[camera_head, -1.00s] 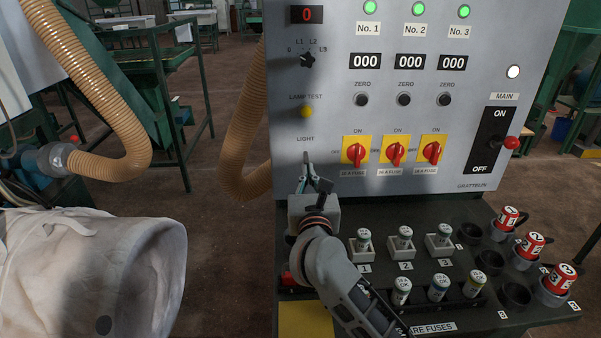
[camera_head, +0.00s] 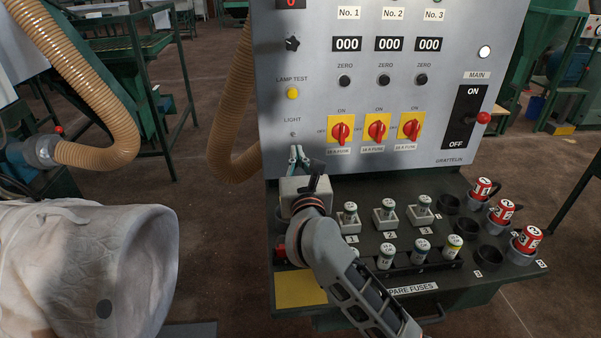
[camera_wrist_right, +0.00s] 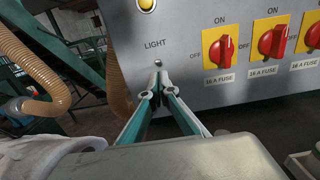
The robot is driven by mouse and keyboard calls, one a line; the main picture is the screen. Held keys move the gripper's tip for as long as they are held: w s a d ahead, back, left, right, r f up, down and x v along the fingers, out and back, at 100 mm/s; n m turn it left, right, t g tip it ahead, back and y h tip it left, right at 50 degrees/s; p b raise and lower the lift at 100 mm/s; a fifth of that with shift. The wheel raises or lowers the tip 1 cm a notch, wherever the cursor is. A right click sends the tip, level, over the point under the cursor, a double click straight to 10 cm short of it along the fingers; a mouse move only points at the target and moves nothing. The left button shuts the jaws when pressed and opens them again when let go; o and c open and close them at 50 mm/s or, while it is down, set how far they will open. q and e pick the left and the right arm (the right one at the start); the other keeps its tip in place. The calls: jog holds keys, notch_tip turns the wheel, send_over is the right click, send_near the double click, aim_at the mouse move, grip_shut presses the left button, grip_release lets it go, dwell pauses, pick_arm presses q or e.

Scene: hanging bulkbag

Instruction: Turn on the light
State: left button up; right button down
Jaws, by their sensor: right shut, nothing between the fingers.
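The light switch (camera_head: 293,133) is a small metal toggle below the LIGHT label on the grey control panel (camera_head: 330,95). It also shows in the right wrist view (camera_wrist_right: 158,63). My right gripper (camera_head: 297,150) is shut and empty, with its teal fingertips just below the toggle. In the right wrist view, the fingertips (camera_wrist_right: 160,78) point at the panel right under the toggle. I cannot tell whether they touch it. My left gripper is not in view.
A yellow lamp-test button (camera_head: 292,93) is above the toggle. Red rotary switches (camera_head: 377,130) are to its right, and the MAIN lever (camera_head: 483,118) is farther right. The fuse shelf (camera_head: 420,265) juts out below. A white bulk bag (camera_head: 85,265) hangs at left.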

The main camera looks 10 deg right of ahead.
jog(key=s, duration=0.9)
jog(key=shift+f, duration=0.15)
jog(key=shift+s, duration=0.1)
